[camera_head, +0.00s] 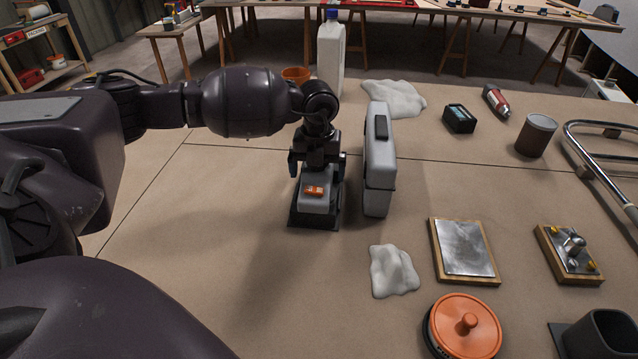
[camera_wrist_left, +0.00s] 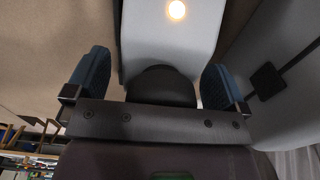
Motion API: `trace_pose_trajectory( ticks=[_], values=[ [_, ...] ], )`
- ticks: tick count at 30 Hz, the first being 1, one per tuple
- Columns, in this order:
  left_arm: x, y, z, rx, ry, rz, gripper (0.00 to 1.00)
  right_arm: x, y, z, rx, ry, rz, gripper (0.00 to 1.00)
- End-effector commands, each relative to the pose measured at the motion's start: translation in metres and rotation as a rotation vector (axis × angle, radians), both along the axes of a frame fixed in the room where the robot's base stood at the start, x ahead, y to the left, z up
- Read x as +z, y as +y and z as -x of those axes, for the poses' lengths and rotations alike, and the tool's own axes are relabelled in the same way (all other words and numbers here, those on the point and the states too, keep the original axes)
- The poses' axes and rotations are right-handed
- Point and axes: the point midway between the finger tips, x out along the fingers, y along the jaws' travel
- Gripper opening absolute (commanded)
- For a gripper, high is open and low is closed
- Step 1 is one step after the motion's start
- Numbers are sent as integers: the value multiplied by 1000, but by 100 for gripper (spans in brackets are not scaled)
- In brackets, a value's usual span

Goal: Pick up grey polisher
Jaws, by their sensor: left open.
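The grey polisher (camera_head: 316,205), with a pale grey body, an orange switch and a dark base, stands on the workbench left of the grey case. My left gripper (camera_head: 316,170) is at its far end, fingers open and apart. In the left wrist view, the pale body of the polisher (camera_wrist_left: 172,40) shows between the two blue-padded fingers of my left gripper (camera_wrist_left: 155,82), with a gap at each side. Part of the polisher's far end is hidden by the gripper in the head view. My right gripper is not in view.
A grey case (camera_head: 380,165) with a black handle stands close on the right. White cloths (camera_head: 393,272), a metal plate on wood (camera_head: 464,250), an orange-lidded round pot (camera_head: 465,335) and a brown can (camera_head: 536,136) are further right. The bench's near left is clear.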

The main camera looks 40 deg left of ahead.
Motion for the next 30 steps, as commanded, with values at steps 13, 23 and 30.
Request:
trace_pose_trajectory(
  ticks=[13,23,30],
  values=[
    [2,0,0,0,-3,-1,59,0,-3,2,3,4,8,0],
    [3,0,-1,0,-6,0,16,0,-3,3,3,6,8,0],
    [6,0,-1,0,-7,-1,16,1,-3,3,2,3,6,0]
  ],
)
